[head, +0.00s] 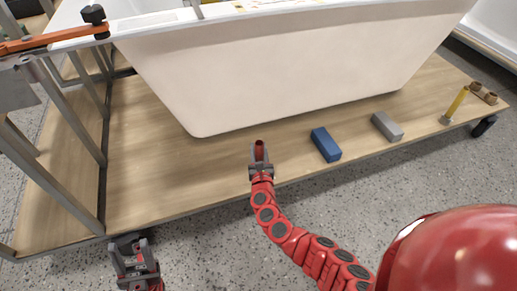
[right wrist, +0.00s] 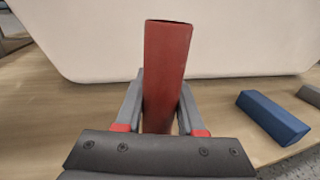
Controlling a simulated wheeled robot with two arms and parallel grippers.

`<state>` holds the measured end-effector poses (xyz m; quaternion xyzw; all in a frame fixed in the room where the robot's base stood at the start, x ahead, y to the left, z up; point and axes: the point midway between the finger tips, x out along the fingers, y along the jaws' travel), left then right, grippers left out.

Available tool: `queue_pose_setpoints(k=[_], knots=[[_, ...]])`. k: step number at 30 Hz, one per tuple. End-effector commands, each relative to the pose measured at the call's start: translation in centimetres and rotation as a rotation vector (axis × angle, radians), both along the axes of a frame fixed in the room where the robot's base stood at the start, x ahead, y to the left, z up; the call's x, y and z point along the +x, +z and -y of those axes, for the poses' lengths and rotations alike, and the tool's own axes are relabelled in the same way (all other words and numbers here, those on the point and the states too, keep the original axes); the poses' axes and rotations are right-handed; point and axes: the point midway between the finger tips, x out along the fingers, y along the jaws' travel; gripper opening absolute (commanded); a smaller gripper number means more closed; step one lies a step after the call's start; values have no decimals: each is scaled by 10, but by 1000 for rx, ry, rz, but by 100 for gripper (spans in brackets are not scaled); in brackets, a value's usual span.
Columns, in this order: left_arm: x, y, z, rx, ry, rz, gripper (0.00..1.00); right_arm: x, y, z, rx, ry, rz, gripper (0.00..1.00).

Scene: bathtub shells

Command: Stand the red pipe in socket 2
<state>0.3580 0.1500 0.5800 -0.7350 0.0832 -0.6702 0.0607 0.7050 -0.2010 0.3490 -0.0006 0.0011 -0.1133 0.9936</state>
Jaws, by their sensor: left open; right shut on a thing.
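The red pipe (right wrist: 167,70) stands roughly upright between the fingers of my right gripper (head: 259,158), which is shut on it. In the head view only the pipe's top (head: 260,148) shows above the fingers, close in front of the white tub. In the right wrist view its lower end is hidden behind the gripper body. My left gripper (head: 135,258) is open and empty, low at the left by the board's front edge. Two small brown sockets (head: 476,86) (head: 490,97) sit at the board's far right. I cannot tell which one is socket 2.
A yellow pipe (head: 458,101) stands tilted in the picture near the sockets. A blue block (head: 326,144) and a grey block (head: 387,126) lie between my right gripper and it. The white tub (head: 280,70) rises behind. A metal frame (head: 85,120) stands left. The wooden board (head: 160,180) is clear at left.

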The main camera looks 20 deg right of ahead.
Motion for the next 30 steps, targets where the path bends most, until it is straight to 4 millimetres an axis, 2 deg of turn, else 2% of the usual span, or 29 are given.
queue_pose_setpoints(k=[9, 18, 19, 21, 24, 30], knots=[[0, -11, -1, -7, 4, 0, 50, 0, -12, 0, 0, 0, 0, 0], [0, -13, -2, -10, 7, 1, 50, 0, -15, 0, 1, 0, -1, 0], [0, -13, -2, -11, 7, 1, 50, 0, -15, 0, 1, 0, -1, 43], [0, -13, -2, -11, 7, 1, 50, 0, -15, 0, 1, 0, -1, 56], [0, -13, -2, -11, 8, 2, 50, 0, -15, 0, 1, 0, -1, 73], [0, -14, -2, -11, 8, 2, 50, 0, -16, 0, 1, 0, 0, 73]])
